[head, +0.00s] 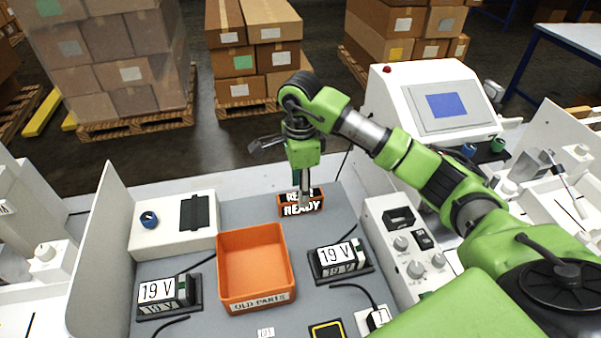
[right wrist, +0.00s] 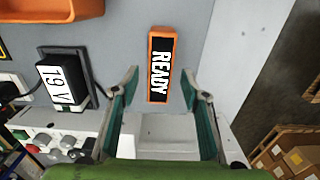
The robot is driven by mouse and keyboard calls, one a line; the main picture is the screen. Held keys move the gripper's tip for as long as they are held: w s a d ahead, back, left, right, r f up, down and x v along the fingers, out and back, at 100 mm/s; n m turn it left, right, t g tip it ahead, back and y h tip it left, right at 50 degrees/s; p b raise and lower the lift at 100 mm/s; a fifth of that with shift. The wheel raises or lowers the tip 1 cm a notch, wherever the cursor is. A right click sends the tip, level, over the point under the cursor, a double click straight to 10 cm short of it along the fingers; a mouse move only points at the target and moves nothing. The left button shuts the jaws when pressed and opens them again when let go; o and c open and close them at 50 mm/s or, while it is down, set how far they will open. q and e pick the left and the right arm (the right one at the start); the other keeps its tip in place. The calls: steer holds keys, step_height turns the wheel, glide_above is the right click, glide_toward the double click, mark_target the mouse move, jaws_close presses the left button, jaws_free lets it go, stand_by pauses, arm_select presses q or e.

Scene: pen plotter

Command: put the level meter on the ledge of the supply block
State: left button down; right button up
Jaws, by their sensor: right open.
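An orange bar-shaped device with a black READY display (head: 301,204), likely the level meter, sits on the grey bench top near its back edge. It also shows in the right wrist view (right wrist: 159,62). My right gripper (head: 304,187) hangs over it, pointing down. In the right wrist view my right gripper (right wrist: 160,84) is open, with one finger on each side of the orange device and nothing held. I cannot tell its height above it. A white block with knobs (head: 404,252), perhaps the supply block, stands at the right. My left gripper is not in view.
An orange OLD PARTS bin (head: 252,266) stands mid-bench. Black 19 V units (head: 340,259) (head: 168,295) flank it, with cables. A white box with a blue knob (head: 172,226) is at the left. A white console (head: 432,103) stands behind my right arm.

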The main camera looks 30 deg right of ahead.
step_height(320, 180, up, 8)
steer(key=b, duration=0.1)
steer(key=shift+f, duration=0.15)
stand_by(0.5)
